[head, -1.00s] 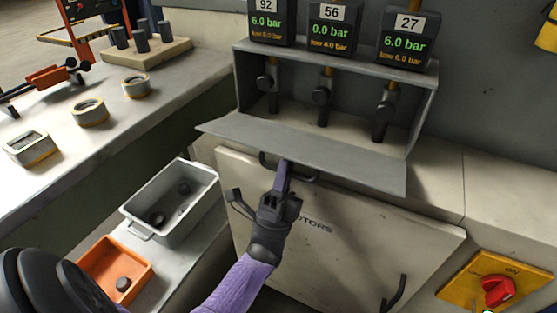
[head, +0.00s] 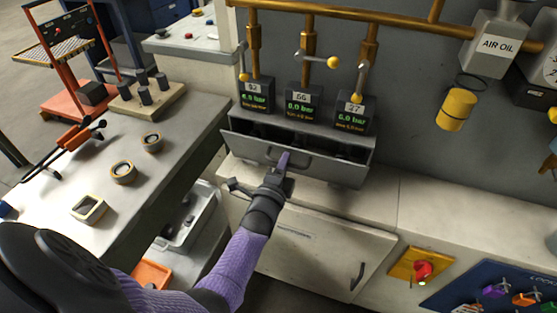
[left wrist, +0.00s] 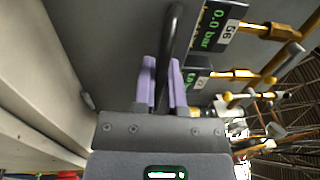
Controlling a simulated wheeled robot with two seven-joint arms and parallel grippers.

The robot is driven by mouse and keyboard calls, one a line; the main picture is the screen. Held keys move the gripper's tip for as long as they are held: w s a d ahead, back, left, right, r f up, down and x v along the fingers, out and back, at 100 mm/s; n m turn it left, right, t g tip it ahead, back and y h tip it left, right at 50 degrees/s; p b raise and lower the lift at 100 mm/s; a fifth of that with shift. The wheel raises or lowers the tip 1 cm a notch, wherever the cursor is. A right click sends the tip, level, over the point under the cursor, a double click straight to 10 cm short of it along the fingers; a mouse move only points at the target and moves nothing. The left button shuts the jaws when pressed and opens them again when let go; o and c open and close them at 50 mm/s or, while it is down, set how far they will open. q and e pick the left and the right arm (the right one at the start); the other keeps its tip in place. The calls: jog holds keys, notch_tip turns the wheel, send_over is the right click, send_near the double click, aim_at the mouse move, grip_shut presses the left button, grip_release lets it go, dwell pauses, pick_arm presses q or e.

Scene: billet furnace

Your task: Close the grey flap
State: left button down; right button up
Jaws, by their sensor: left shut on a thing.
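The grey flap (head: 325,168) is on the front of a grey box (head: 372,152) under the gauges. It stands tilted up, covering most of the opening, with a dark gap along its top edge. The levers inside are mostly hidden. My left gripper (head: 283,160) is at the flap's handle, and its purple fingers (left wrist: 163,85) are shut on the dark handle bar (left wrist: 172,45) in the left wrist view. The flap's grey face (left wrist: 95,40) fills the left of that view. My right gripper is not in view.
Three gauges (head: 304,103) stand on the box, under brass pipes with levers. A cabinet door (head: 310,245) is below. A red switch (head: 422,271) sits at right. A bench with rings (head: 123,172) and a grey bin (head: 182,240) are at left.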

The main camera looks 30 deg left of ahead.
aim_at(288, 150)
pick_arm(q)
jog(key=shift+w+a+r+g+p, duration=0.15)
jog(key=shift+w+r+g+p, duration=0.25)
jog(key=shift+w+g, duration=0.2)
jog(key=shift+w+a+r+g+p, duration=0.15)
jog(key=shift+w+r+g+p, duration=0.3)
jog(key=shift+w, duration=0.2)
jog(key=shift+w+a+h, duration=0.1)
jog(key=shift+w+h, duration=0.3)
jog(key=shift+w, duration=0.05)
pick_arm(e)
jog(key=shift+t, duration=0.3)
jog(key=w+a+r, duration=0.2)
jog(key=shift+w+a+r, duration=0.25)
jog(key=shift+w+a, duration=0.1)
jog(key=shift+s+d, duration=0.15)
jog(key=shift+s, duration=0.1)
pick_arm(q)
jog(key=c, duration=1)
grip_release()
jog(key=shift+w, duration=0.15)
jog(key=f+p+v, duration=0.1)
jog(key=p+v, duration=0.3)
jog(key=v, duration=0.6)
jog(key=shift+r, duration=0.4)
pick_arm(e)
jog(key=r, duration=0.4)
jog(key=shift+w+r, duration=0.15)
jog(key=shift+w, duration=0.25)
